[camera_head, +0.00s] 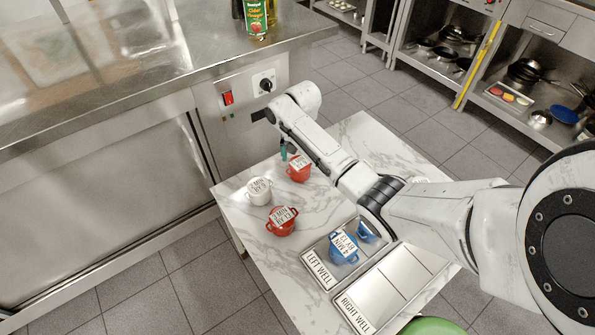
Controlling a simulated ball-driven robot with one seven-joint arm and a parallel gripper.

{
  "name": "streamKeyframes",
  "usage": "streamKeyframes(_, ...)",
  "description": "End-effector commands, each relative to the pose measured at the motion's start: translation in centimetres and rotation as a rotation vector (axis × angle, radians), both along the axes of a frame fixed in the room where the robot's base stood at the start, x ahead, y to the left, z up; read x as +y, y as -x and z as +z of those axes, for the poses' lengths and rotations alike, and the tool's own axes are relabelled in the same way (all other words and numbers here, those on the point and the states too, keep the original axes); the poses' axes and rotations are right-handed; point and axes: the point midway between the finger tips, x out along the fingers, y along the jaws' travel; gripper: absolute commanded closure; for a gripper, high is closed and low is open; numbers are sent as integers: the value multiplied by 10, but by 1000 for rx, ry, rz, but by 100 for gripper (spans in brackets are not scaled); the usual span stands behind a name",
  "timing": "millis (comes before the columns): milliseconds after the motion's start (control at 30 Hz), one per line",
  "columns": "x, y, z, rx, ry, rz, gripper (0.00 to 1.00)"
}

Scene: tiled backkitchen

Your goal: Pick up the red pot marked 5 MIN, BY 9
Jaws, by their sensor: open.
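Two red pots with white lid labels stand on the marble-topped table (236,207). The far red pot (299,174) is just left of my forearm; its label is too small to read surely. The nearer red pot (281,228) has a label that seems to end in 13. My gripper (287,151) shows only in part beside my forearm, as small teal and dark finger parts. It is open, just above and left of the far red pot in the picture. Whether it touches that pot cannot be told.
A white pot (258,198) stands left of the red pots. A blue pot (343,256) sits in the tray labelled LEFT WELL (318,283); another blue pot (367,232) is partly behind my arm. The RIGHT WELL tray (378,301) looks empty where visible. A steel counter (100,95) borders the left.

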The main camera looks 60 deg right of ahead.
Motion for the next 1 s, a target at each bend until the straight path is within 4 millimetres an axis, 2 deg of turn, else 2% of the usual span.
streamKeyframes(167,0,0,-11,1,1,0,0)
streamKeyframes(500,4,-4,-55,2,1,1,0)
streamKeyframes(800,4,-5,-59,0,1,1,0)
streamKeyframes(1000,5,-5,-59,0,1,1,18)
